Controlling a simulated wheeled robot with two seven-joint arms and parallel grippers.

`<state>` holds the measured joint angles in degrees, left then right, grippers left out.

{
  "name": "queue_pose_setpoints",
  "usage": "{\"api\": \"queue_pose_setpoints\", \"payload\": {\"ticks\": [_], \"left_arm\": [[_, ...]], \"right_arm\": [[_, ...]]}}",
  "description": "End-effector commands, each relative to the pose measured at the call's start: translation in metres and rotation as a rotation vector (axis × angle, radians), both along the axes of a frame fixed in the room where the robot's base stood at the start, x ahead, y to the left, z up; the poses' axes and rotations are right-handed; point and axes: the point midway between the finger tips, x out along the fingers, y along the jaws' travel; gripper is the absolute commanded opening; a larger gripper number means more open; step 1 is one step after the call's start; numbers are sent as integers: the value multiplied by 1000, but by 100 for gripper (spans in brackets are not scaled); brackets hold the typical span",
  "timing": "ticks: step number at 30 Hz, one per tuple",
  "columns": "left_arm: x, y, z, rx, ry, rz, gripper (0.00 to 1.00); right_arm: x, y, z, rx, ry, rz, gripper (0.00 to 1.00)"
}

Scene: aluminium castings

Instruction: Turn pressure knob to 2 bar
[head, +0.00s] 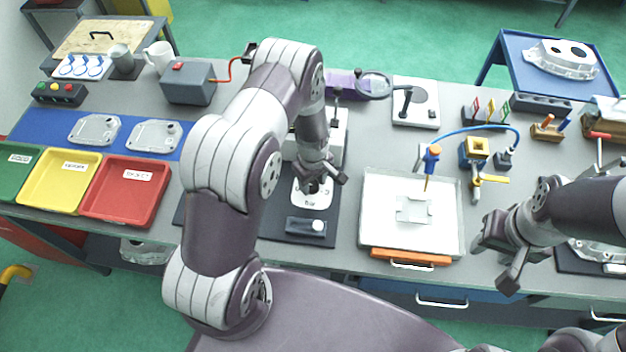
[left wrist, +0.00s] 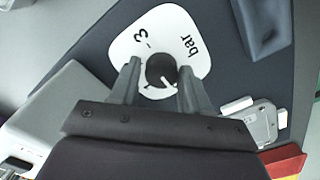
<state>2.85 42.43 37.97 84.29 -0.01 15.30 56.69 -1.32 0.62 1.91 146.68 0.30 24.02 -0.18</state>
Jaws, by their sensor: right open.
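The pressure knob (left wrist: 160,68) is round and dark, on a white dial plate (left wrist: 185,22) printed with "bar" and a 3. A white mark on the knob points down and right in the left wrist view; other dial numbers are hidden. In the head view the dial plate (head: 312,203) lies on a dark mat below my left gripper (head: 324,181). The left gripper's fingers (left wrist: 158,75) are apart, one on each side of the knob; I cannot tell whether they touch it. My right gripper (head: 497,262) is open and empty, right of the white tray.
Red (head: 150,175), yellow (head: 40,205) and green bins stand left. A white tray (head: 370,215) with an orange front edge stands right. A white machine body stands behind the dial.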

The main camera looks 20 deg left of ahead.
Motion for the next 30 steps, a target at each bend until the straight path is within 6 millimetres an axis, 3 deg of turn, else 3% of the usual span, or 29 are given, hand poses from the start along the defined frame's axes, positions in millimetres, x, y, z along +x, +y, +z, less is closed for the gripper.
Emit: {"api": "queue_pose_setpoints", "payload": {"ticks": [1,3,17,30], "left_arm": [[0,0,0,0,0,0,29],[0,0,0,0,0,0,9],[1,0,0,1,-3,-91,9],[2,0,0,0,-4,-471,9]], "right_arm": [[0,0,0,0,0,0,43],[0,0,0,0,0,0,43],[0,0,-4,0,0,0,43],[0,0,-18,0,0,0,43]]}}
